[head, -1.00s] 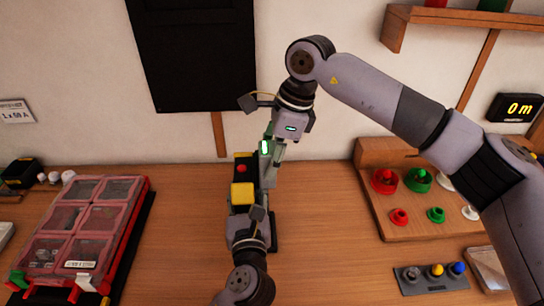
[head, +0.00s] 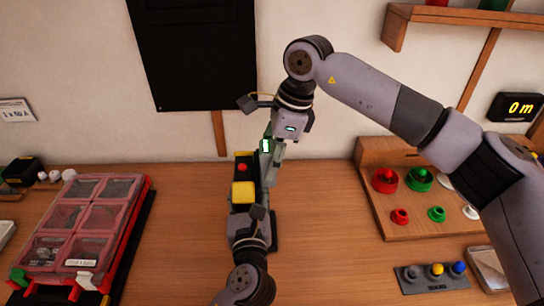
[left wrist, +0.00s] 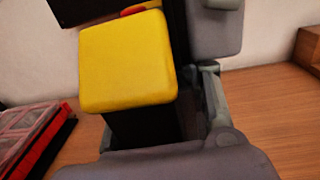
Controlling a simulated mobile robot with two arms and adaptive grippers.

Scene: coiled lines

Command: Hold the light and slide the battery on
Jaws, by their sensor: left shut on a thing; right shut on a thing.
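The light, a body with a yellow block (head: 243,192) over black, stands above the middle of the table. The yellow block fills much of the left wrist view (left wrist: 125,62). My left gripper (head: 250,216) is shut on its black part below the yellow. A black piece with a red button (head: 242,167) and a yellow edge adjoins its far side; I take this for the battery. My right gripper (head: 268,165) comes down from behind and is shut at that piece's right side. A small green glow shows by its fingers. The fingers and blocks hide the joint between the two parts.
A red-framed case with clear lids (head: 100,215) lies at the left. A wooden board with red and green knobs (head: 385,215) is at the right, with a grey button strip (head: 430,280) in front. The table between is clear.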

